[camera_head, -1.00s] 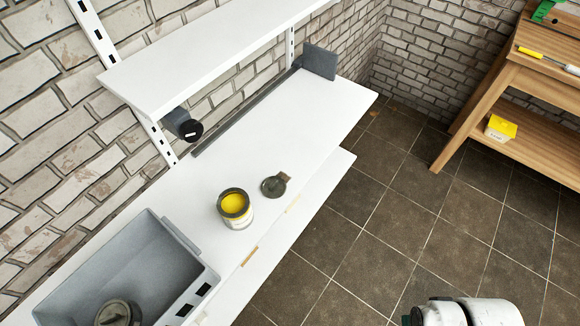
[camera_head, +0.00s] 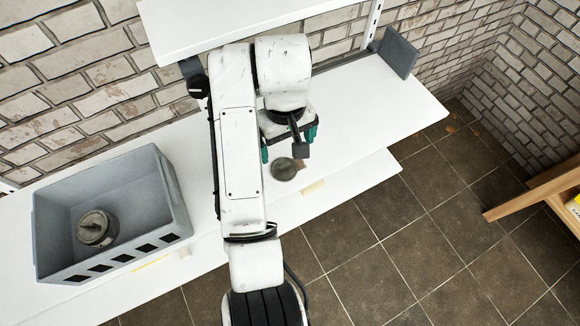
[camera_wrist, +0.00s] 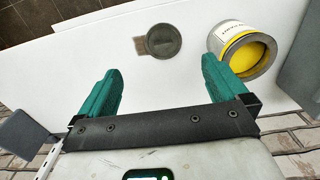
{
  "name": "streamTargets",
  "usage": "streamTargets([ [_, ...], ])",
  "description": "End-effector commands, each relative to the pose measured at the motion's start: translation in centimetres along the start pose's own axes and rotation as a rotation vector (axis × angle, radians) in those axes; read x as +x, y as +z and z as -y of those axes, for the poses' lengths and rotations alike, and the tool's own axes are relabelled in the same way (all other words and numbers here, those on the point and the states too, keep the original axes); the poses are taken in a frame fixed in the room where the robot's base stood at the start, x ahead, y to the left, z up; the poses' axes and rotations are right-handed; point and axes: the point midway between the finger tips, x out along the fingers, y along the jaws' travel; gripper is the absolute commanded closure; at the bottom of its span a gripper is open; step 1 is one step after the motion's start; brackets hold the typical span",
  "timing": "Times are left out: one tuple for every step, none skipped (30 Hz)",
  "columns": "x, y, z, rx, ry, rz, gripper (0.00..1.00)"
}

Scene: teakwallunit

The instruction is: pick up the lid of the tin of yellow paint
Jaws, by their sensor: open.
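The lid (camera_head: 285,169) is a dark grey round disc lying flat on the white shelf, with a small brownish tab-like piece at its edge. In the wrist view the lid (camera_wrist: 164,41) lies beyond the fingertips, between their lines. My gripper (camera_wrist: 160,67) is open and empty, its two teal fingers apart. In the head view my gripper (camera_head: 289,143) is over the shelf beside the lid and apart from it as far as I can tell. The open tin of yellow paint (camera_wrist: 244,48) stands right of the lid in the wrist view, near the right finger. My arm hides it in the head view.
A grey crate (camera_head: 176,190) on the left of the shelf (camera_head: 365,115) holds a round dark tin (camera_head: 97,228). An upper shelf (camera_head: 200,30) overhangs the back. A grey panel (camera_head: 398,53) stands at the far right end. The shelf right of my gripper is clear.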

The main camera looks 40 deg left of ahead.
Motion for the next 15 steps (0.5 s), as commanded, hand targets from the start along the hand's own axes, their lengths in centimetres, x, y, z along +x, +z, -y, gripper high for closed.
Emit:
streamTargets([
  [0.3, -0.3, 0.5, -0.01, -0.003, 0.002, 0.0],
  [0.6, -0.4, 0.6, -0.013, -0.004, 0.003, 0.0],
  [1.1, -0.4, 0.7, -0.015, -0.005, 0.003, 0.0],
  [1.6, -0.4, 0.7, -0.016, -0.005, 0.004, 0.0],
  [2.2, -0.4, 0.7, -0.016, -0.005, 0.004, 0.0],
  [2.8, -0.4, 0.7, -0.016, -0.005, 0.005, 0.0],
  [3.2, -0.4, 0.7, -0.016, -0.005, 0.004, 0.0],
  [3.3, -0.4, 0.7, -0.016, -0.005, 0.004, 0.0],
  [3.8, -0.4, 0.7, -0.016, -0.005, 0.004, 0.0],
  [4.2, -0.4, 0.7, -0.016, -0.005, 0.004, 0.0],
  [4.5, -0.4, 0.7, -0.016, -0.004, 0.004, 0.0],
  [4.8, -0.4, 0.7, -0.015, -0.004, 0.003, 0.0],
  [5.0, -0.4, 0.6, -0.015, -0.004, 0.003, 0.0],
  [5.2, -0.5, 0.6, -0.015, -0.004, 0.002, 0.0],
  [5.3, -0.5, 0.6, -0.014, -0.004, 0.001, 0.0],
])
